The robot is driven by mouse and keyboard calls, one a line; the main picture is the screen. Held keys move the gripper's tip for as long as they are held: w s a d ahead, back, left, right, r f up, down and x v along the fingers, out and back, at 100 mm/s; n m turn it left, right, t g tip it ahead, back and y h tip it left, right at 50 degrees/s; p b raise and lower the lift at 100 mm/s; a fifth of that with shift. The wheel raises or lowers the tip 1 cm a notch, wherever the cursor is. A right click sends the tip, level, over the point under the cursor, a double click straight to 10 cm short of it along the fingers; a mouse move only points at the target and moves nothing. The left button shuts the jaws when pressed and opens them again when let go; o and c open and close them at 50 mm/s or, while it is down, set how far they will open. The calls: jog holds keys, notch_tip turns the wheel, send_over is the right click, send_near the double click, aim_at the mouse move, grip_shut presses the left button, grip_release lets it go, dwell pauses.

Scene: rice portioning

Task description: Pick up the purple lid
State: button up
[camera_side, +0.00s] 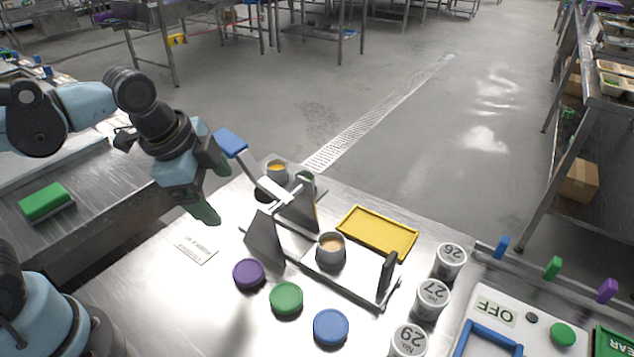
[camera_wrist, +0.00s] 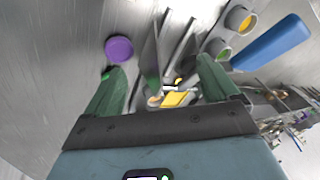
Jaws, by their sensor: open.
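The purple lid (camera_side: 248,273) lies flat on the steel table, the leftmost in a row with a green lid (camera_side: 286,298) and a blue lid (camera_side: 331,327). In the wrist view the purple lid (camera_wrist: 119,49) shows beyond the tip of the left finger. My gripper (camera_side: 213,184) is open and empty, raised above the table's left part, up and to the left of the lid in the side view. Its two green fingers stand wide apart in the wrist view (camera_wrist: 160,80). Nothing hides the lid.
A metal rack (camera_side: 264,242) with upright plates stands right of the purple lid, with a cup (camera_side: 331,250) in it. A blue-handled tool (camera_side: 232,143) sits close to my gripper. A yellow tray (camera_side: 378,234) and numbered cups (camera_side: 432,300) stand further right.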

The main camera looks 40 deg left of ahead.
jog(key=d+m+g, duration=0.3)
jog(key=d+m, duration=0.1)
jog(key=m, duration=0.7)
jog(key=m+g, duration=0.1)
jog(key=m, duration=0.5)
send_over(247, 269)
jog(key=shift+y, duration=0.3)
jog(key=f, duration=0.7)
jog(key=shift+w+f, duration=0.15)
jog(key=shift+w, duration=0.15)
jog(key=shift+s+f, duration=0.15)
jog(key=shift+f, duration=1.3)
jog(key=shift+s+f, duration=0.15)
jog(key=shift+f, duration=1.3)
jog(key=c, duration=1.1)
